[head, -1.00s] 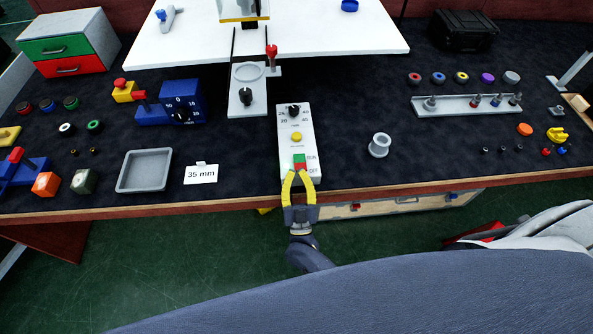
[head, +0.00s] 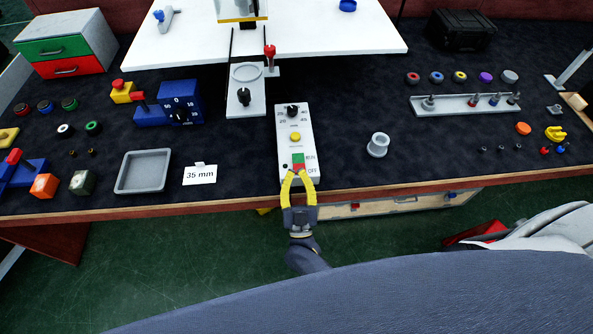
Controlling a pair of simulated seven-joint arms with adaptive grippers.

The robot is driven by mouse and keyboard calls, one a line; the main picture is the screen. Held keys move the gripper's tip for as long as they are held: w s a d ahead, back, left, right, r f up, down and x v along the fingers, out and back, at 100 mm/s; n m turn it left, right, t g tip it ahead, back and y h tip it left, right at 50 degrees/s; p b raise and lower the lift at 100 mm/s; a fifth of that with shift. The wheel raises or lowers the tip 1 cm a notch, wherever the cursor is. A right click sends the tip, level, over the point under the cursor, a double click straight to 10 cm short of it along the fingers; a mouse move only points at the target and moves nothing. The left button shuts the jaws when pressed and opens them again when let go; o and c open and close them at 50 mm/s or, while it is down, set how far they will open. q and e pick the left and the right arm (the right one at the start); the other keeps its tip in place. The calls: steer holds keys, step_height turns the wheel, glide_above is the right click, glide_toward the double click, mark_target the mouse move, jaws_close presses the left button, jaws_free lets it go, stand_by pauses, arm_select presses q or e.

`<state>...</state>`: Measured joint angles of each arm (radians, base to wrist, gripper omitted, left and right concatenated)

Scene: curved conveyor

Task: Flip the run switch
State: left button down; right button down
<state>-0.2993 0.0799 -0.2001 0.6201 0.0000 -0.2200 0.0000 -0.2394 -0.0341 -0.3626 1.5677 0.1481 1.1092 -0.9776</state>
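The run switch (head: 298,159) is a small rocker, green at its far half and red at its near half. It sits at the near end of a white control panel (head: 285,138), with an ON label and an OFF label to its right. My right gripper (head: 297,173) has yellow fingers that come in from the near side. Its fingers draw together to tips at the red near edge of the switch, with nothing seen held between them. I cannot tell whether the tips touch the switch. My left gripper is not in view.
A grey cup (head: 378,145) stands to the right, and a 35 mm card (head: 200,174) and grey tray (head: 143,171) to the left.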

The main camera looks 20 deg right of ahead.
steer(key=w+f+v, duration=0.1)
steer(key=v, duration=0.7)
steer(key=shift+f, duration=0.4)
steer(key=shift+s, duration=0.15)
steer(key=w+a+f+n+g+y, duration=0.1)
steer(key=a+f+n+g+y, duration=0.15)
steer(key=f, duration=0.35)
steer(key=a+f+n+g+y, duration=0.1)
steer(key=a+f+g+y, duration=0.15)
steer(key=f+y, duration=0.2)
steer(key=s+f+n+g+y, duration=0.1)
steer(key=s+f+g, duration=0.25)
steer(key=f, duration=0.75)
steer(key=s+f+n+g, duration=0.1)
steer(key=s+f+g, duration=0.25)
steer(key=f, duration=0.65)
steer(key=s+d+f+g+h, duration=0.1)
steer(key=s+d+f+g, duration=0.25)
steer(key=s+f, duration=0.35)
steer(key=s+d+f+g+h, duration=0.1)
steer(key=s+d+f+g, duration=0.25)
steer(key=s+f, duration=0.35)
steer(key=s+d+f+g+h, duration=0.1)
steer(key=s+d+f+g, duration=0.1)
steer(key=s+d, duration=0.4)
steer(key=s+d+f+g, duration=0.1)
steer(key=s+d+f, duration=0.3)
steer(key=s, duration=0.6)
steer(key=shift+d+g+h, duration=0.4)
steer(key=shift+d, duration=0.75)
